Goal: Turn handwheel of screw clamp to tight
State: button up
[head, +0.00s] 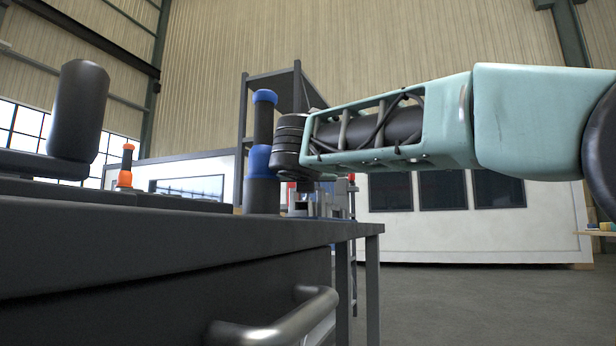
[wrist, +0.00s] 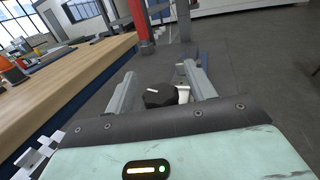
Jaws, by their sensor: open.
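In the wrist view a black handwheel (wrist: 160,96) with a pale mark on its top sits between my two fingers, with a light metal part of the clamp (wrist: 184,93) close to its right. My gripper (wrist: 160,82) is open, one grey finger on each side of the handwheel; I see a gap on the right and cannot tell about contact on the left. In the head view my gripper (head: 303,202) points down at the far end of the dark bench, low beside grey metal parts. The handwheel cannot be made out there.
A blue and black upright cylinder (head: 263,150) stands on the dark bench (head: 170,240) just left of my gripper. A thick black upright handle (head: 78,110) stands nearer. In the wrist view a red post (wrist: 140,22) rises beyond the fingers, and a wooden worktop (wrist: 70,80) lies left.

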notch_tip(320, 180, up, 10)
jog(key=p, duration=0.7)
jog(key=shift+f+p, duration=0.15)
jog(key=shift+p, duration=0.25)
